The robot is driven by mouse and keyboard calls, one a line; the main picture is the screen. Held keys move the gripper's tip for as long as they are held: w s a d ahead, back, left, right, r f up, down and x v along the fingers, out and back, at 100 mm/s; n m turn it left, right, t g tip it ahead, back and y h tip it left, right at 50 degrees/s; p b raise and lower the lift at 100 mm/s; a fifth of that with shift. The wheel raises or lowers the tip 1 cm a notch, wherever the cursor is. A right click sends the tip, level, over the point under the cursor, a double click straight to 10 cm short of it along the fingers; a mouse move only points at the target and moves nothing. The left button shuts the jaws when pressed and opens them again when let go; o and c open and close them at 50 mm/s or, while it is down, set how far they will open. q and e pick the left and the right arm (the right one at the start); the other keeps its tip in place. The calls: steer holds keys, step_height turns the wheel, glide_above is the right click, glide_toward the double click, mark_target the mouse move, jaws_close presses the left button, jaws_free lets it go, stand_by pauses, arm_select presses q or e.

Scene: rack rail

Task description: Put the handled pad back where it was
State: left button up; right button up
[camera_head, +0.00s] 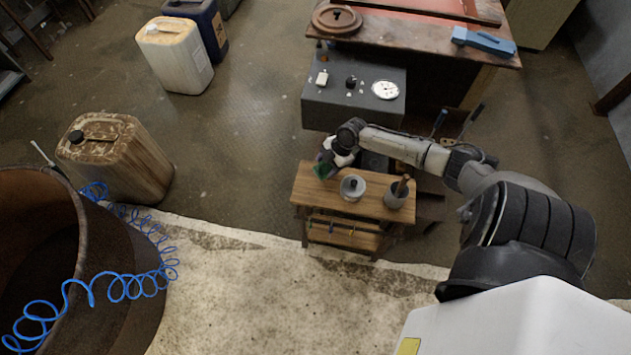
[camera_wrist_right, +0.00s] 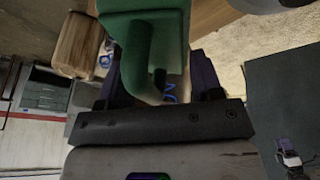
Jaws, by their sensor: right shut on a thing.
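The handled pad is green, with a curved handle, and fills the top middle of the right wrist view (camera_wrist_right: 145,28). In the head view it is a small green patch (camera_head: 322,171) at the left end of the small wooden table (camera_head: 336,193). My right gripper (camera_head: 336,160) is shut on the pad's handle; its dark fingers lie either side of it in the wrist view (camera_wrist_right: 152,82). I cannot tell whether the pad touches the tabletop. Its underside is hidden. My left gripper is not in view.
On the wooden table stand a round metal dish (camera_head: 352,187) and a grey pot (camera_head: 397,194) with a brown handle, right of the pad. A grey box with a dial (camera_head: 352,103) is behind. A rusty jerrycan (camera_head: 118,160) and a blue coiled hose (camera_head: 130,287) are left.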

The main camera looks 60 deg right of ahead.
steer(key=w+a+f, duration=0.1)
steer(key=a+f, duration=0.1)
steer(key=w+a, duration=0.1)
steer(key=shift+w+a+f, duration=0.3)
steer(key=shift+a+f, duration=0.1)
steer(key=shift+f+b, duration=0.8)
steer(key=shift+f, duration=1.25)
steer(key=shift+c, duration=0.4)
steer(key=o, duration=1)
steer(key=shift+o, duration=0.2)
steer(key=shift+r, duration=0.15)
